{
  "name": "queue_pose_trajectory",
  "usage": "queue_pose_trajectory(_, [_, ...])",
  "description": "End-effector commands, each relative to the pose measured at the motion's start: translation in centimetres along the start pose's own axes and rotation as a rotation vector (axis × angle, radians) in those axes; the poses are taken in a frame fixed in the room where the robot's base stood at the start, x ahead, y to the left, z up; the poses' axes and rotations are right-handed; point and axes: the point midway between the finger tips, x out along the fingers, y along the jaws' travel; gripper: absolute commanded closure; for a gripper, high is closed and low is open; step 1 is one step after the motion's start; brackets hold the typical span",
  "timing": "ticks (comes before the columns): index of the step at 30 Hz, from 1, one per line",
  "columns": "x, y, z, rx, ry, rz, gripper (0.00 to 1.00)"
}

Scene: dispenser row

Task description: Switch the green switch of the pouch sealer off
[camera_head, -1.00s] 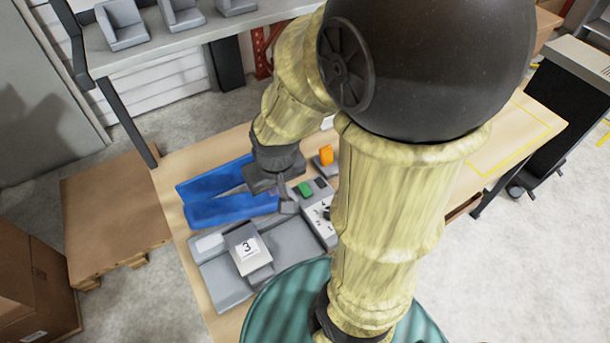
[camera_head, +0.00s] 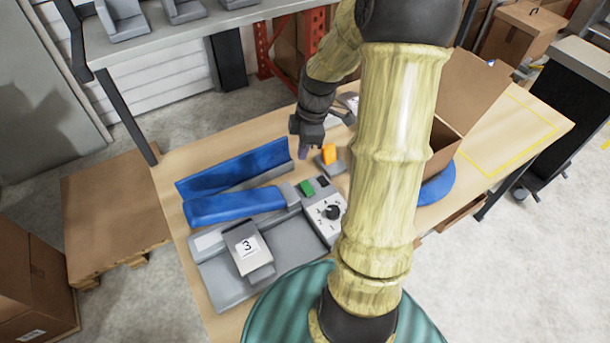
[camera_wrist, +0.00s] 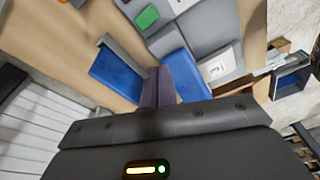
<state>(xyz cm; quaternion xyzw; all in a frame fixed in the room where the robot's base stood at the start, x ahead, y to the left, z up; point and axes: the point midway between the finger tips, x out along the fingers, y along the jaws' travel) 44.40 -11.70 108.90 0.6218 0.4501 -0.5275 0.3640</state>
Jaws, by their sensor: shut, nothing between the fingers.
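The pouch sealer (camera_head: 215,275) is a grey machine at the front left of the table, with a plate marked 3 and a panel with a black dial (camera_head: 332,212). Its green switch (camera_head: 307,188) sits at the panel's back end, beside a dark one (camera_head: 322,181). The green switch (camera_wrist: 147,17) also shows at the top of the wrist view. I cannot tell which way it is tilted. My gripper (camera_head: 303,154) is shut and empty, behind the switch and apart from it. Its fingers (camera_wrist: 158,75) point down between blue parts in the wrist view.
Two long blue pieces (camera_head: 235,205) lie left of the switch. An orange piece on a grey base (camera_head: 329,154) stands close to my gripper's right. An open cardboard box (camera_head: 445,147) and a blue round thing (camera_head: 437,188) are partly hidden behind my arm.

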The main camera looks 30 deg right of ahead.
Motion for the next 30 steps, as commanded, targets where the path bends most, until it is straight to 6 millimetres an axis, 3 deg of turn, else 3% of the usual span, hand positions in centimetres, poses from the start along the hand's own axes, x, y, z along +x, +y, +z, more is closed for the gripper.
queue_pose_trajectory(3, [0.5, 1.7, 2.2, -0.158, 0.056, -0.009, 1.00])
queue_pose_trajectory(9, [0.5, 3.0, 4.2, -0.337, 0.113, 0.001, 1.00])
queue_pose_trajectory(23, [0.7, 3.1, 4.3, -0.363, 0.118, 0.001, 1.00])
queue_pose_trajectory(30, [3.4, 3.0, 3.9, -0.363, 0.120, -0.004, 1.00])
